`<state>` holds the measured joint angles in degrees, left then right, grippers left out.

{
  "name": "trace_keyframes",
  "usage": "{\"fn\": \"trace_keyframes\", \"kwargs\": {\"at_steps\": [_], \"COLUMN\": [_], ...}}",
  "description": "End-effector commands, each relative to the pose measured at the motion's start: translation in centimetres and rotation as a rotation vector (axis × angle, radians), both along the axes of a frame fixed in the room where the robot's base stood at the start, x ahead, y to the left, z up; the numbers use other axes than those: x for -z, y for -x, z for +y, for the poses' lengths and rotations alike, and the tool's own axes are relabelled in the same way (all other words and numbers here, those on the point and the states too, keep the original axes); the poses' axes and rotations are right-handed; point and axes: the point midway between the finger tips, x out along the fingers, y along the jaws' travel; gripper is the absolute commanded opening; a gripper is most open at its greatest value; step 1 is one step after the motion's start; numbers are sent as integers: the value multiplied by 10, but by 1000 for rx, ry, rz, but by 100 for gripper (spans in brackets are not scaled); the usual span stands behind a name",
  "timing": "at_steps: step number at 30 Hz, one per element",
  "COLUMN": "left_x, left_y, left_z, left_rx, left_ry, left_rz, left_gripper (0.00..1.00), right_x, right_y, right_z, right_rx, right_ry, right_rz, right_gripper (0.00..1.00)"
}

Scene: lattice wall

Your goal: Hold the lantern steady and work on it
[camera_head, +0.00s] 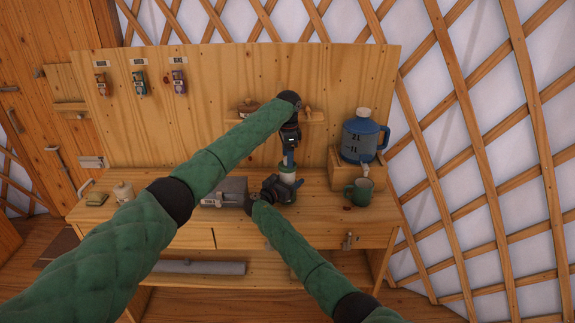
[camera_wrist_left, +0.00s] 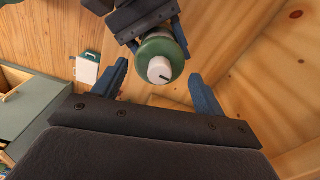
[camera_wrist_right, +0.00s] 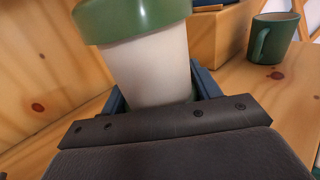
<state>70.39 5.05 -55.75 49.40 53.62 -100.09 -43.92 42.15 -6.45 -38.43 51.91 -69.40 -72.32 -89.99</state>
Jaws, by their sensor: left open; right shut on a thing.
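The lantern has a green cap and a pale body. It stands upright at the workbench in the head view (camera_head: 287,177), partly hidden by my grippers. My right gripper (camera_head: 285,187) is shut around its body from the side; the right wrist view shows the pale body (camera_wrist_right: 152,70) between the fingers. My left gripper (camera_head: 289,155) points down above the lantern, open. In the left wrist view its fingers (camera_wrist_left: 160,84) stand apart, with the green cap and its white knob (camera_wrist_left: 159,70) between and beyond them. I cannot tell whether they touch it.
A blue jug (camera_head: 361,138) stands on a wooden box (camera_head: 352,172) at the right, with a green mug (camera_head: 359,192) in front. A grey box (camera_head: 232,187) sits left of the lantern. Several small items hang on the back board (camera_head: 215,125). The bench's left part holds small jars.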

Motion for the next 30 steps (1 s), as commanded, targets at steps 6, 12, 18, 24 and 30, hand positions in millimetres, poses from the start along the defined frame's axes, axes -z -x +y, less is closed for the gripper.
{"fn": "trace_keyframes", "kwargs": {"at_steps": [6, 12, 18, 24, 30], "left_x": [-13, -24, -35, -46, -54], "left_y": [0, 0, 0, 0, 0], "left_z": [0, -1, 0, -1, 0], "left_rx": [1, 0, 0, 0, 0], "left_ry": [0, 1, -1, 0, -1], "left_rz": [0, 0, 0, -1, 0], "left_gripper": [71, 71, 71, 71, 71], "right_x": [1, 1, 1, 1, 1], "right_y": [0, 0, 0, 0, 0], "right_z": [0, -1, -1, -1, -1], "right_rx": [0, 1, 1, 1, 1], "right_ry": [0, 1, 1, 1, 1], "right_rz": [1, 1, 1, 1, 1], "right_gripper": [40, 40, 40, 40, 40]}}
